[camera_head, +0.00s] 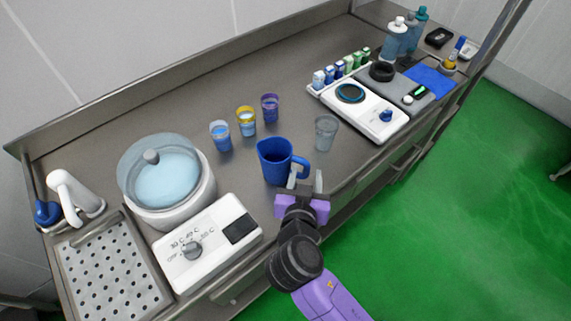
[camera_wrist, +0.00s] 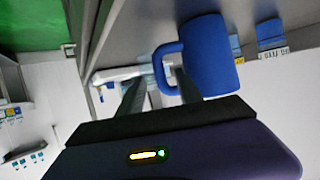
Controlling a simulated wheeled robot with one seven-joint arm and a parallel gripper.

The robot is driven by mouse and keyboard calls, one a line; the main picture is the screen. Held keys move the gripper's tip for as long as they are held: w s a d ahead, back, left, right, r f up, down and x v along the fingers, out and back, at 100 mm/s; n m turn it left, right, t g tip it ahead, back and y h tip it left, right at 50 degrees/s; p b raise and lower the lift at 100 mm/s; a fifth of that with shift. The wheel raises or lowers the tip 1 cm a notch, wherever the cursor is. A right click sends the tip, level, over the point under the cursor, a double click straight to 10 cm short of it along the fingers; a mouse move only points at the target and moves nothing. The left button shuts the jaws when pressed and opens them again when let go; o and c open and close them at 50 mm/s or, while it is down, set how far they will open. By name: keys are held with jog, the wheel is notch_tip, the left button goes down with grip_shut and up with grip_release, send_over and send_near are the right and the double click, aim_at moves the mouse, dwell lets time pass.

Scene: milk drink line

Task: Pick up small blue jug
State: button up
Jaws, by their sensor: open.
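The small blue jug (camera_head: 273,160) stands upright on the steel counter near its front edge, with its handle (camera_head: 299,167) toward the right. My gripper (camera_head: 305,183) is at the jug's handle side, with its fingers pointing toward the handle. In the wrist view the blue jug (camera_wrist: 211,55) is just beyond the fingers. Its handle (camera_wrist: 168,68) shows between and just past the two open fingers of my gripper (camera_wrist: 158,88). I cannot tell whether a finger touches the handle.
Three small cups, clear-blue (camera_head: 220,136), yellow (camera_head: 246,121) and purple (camera_head: 270,108), stand behind the jug. A clear cup (camera_head: 326,132) stands close to its right. A heated pot (camera_head: 165,180) with a control box (camera_head: 208,243) is left. A white scale (camera_head: 364,112) is right.

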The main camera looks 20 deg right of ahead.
jog(key=shift+f+p+x, duration=0.2)
jog(key=shift+p+x, duration=0.35)
jog(key=shift+x, duration=1.25)
jog(key=shift+f+p+x, duration=0.15)
jog(key=shift+p+x, duration=0.35)
jog(key=shift+x, duration=1.25)
jog(key=shift+s+a, duration=0.1)
jog(key=shift+c, duration=0.4)
grip_shut()
